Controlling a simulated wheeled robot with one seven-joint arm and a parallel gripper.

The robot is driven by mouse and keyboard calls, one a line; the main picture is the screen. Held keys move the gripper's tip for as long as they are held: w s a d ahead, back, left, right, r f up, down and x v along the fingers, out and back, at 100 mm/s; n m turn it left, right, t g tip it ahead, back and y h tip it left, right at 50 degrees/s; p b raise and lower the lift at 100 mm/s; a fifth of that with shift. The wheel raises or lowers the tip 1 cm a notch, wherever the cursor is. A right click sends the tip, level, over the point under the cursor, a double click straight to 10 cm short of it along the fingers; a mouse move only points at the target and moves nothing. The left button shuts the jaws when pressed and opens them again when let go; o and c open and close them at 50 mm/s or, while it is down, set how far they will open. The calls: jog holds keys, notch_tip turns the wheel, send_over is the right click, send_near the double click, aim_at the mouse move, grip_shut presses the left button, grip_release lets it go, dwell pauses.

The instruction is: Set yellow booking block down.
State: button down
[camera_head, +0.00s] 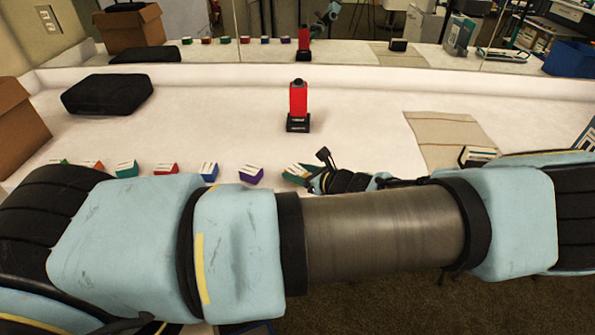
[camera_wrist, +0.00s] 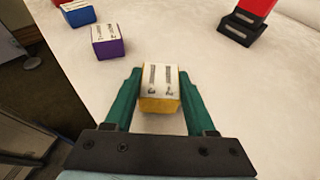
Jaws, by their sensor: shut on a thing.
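My gripper (camera_wrist: 159,76) is shut on the yellow booking block (camera_wrist: 160,105), with one green finger on each side of it. The block has a white printed top and yellow sides. I cannot tell whether its underside touches the white counter. In the head view my gripper (camera_head: 297,174) is at the counter's front part, at the right end of a row of small blocks. The block is hard to make out there. A purple block (camera_head: 251,175) stands to its left, apart from it; it also shows in the wrist view (camera_wrist: 107,49).
Blue (camera_head: 209,172), red (camera_head: 166,169) and green (camera_head: 126,169) blocks continue the row leftward. A red object on a black base (camera_head: 298,101) stands behind my gripper. A beige mat (camera_head: 440,140) lies right. A black case (camera_head: 107,94) lies left. A mirror backs the counter.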

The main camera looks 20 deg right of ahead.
jog(key=shift+f, duration=0.15)
jog(key=shift+c, duration=1.1)
grip_release()
jog(key=b+v, duration=0.3)
jog(key=v, duration=0.9)
jog(key=w+a+r+n+g+y, duration=0.1)
jog(key=w+a+n+g, duration=0.2)
jog(key=a+n+g, duration=0.35)
jog(key=w+a+r+n+g+y, duration=0.1)
jog(key=w+a+n+g, duration=0.25)
jog(key=a+n, duration=0.5)
jog(key=a+r+n+h, duration=0.3)
jog(key=a+r+n, duration=0.3)
jog(key=a+n, duration=0.2)
jog(key=a+r+n+g+h, duration=0.1)
jog(key=a+r+n+h, duration=0.2)
jog(key=a+r+n, duration=0.3)
jog(key=a+n, duration=0.1)
jog(key=a, duration=0.4)
jog(key=shift+r+n+h, duration=0.35)
jog(key=shift+n+h, duration=0.05)
